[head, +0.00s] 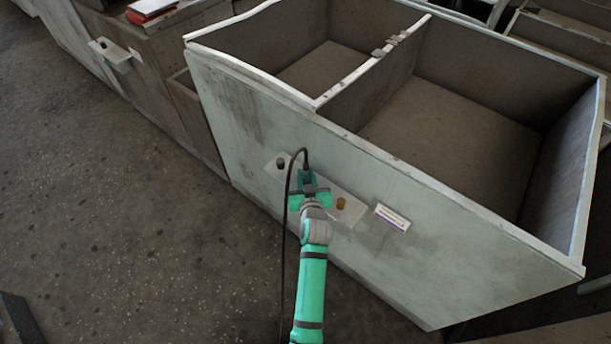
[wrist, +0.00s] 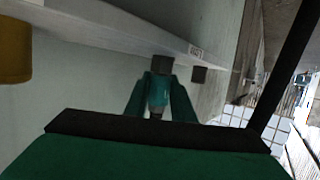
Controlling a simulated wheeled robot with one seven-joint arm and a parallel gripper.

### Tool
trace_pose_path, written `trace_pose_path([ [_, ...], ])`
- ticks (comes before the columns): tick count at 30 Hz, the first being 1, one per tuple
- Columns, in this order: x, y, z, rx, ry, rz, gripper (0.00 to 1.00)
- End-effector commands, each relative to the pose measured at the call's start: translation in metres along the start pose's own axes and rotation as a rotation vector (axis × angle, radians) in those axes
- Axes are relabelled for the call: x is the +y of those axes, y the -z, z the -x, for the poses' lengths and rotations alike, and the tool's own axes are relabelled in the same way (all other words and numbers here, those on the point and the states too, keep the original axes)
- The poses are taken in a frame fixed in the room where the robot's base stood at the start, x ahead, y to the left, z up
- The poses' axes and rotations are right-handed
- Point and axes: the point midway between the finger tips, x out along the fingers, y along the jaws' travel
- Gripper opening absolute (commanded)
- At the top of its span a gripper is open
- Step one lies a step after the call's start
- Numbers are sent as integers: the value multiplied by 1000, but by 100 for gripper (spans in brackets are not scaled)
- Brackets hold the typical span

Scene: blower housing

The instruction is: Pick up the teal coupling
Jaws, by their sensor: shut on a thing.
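The teal coupling (wrist: 158,92) is between the fingers of my gripper (wrist: 160,105) in the wrist view. It has a dark upper end, and the fingers are shut on its sides. In the head view, my gripper (head: 308,190) is at the pale plate (head: 324,193) on the front of the grey housing, and the coupling (head: 304,177) shows partly above the fingers. I cannot tell whether the coupling touches the plate. A black cable loops over beside the gripper and hangs down along my arm.
A dark piece (head: 280,162) is left of my gripper and an amber piece (head: 341,203) is right, both at the plate. A white label (head: 392,217) is further right. The open-topped housing (head: 430,205) stands behind. Speckled floor (head: 110,220) lies free at left.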

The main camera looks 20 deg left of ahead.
Motion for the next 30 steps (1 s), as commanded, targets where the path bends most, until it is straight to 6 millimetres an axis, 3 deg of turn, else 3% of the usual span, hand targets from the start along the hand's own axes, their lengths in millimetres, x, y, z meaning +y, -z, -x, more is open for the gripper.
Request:
trace_pose_path([
  [8, -3, 11, 2, 3, 4, 2, 0],
  [13, -4, 34, 10, 5, 5, 3, 0],
  [22, -16, 76, 79, 5, 1, 1, 0],
  [30, -32, 80, 138, 1, 1, 0, 0],
])
